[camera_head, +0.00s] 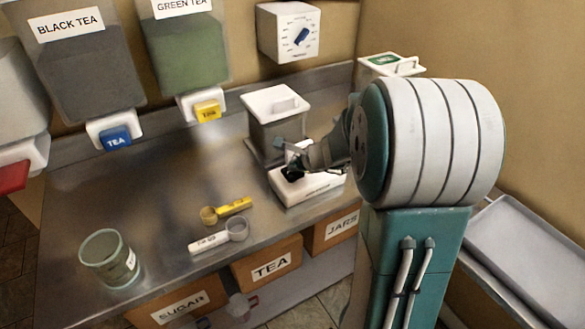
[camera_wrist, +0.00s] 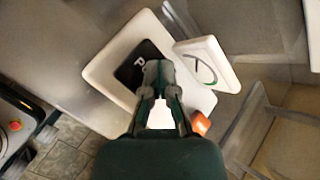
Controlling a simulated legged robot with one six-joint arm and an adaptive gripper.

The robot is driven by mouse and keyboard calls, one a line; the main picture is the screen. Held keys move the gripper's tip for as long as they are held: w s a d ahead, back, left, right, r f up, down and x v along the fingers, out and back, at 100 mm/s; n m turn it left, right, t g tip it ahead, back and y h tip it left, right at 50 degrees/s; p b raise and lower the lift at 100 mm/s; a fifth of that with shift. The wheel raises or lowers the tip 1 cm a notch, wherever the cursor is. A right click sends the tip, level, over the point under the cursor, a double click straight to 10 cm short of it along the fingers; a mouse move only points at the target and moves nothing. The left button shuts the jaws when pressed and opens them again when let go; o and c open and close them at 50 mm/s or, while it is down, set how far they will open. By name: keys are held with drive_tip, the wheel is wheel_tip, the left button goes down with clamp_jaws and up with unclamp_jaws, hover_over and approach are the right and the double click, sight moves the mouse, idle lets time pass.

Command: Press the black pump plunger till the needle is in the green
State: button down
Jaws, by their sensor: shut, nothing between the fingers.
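The white pump base (camera_head: 312,192) sits on the steel counter, and it also shows in the wrist view (camera_wrist: 104,72). Its black plunger (camera_wrist: 138,60), marked with a white letter, is partly covered by my fingers. A white gauge (camera_wrist: 207,66) stands beside the plunger; its dial shows a dark line and some green, but I cannot tell where the needle points. My gripper (camera_wrist: 157,68) is shut and empty, with its tips over the plunger's edge. In the head view my gripper (camera_head: 297,168) is right at the pump, and I cannot tell whether it touches the plunger.
A white-lidded canister (camera_head: 274,130) stands just behind the pump. A yellow scoop (camera_head: 228,210), a clear-cupped white scoop (camera_head: 220,237) and a glass jar (camera_head: 108,258) lie left and front. Tea dispensers (camera_head: 90,80) hang at the back left. The middle-left counter is clear.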

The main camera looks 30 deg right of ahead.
drive_tip(key=shift+f, duration=0.95)
idle(0.9)
drive_tip(key=shift+r, duration=2.05)
drive_tip(key=shift+r, duration=2.5)
wheel_tip(320, 180, up, 4)
drive_tip(key=shift+f, duration=0.2)
drive_tip(key=shift+f, duration=0.1)
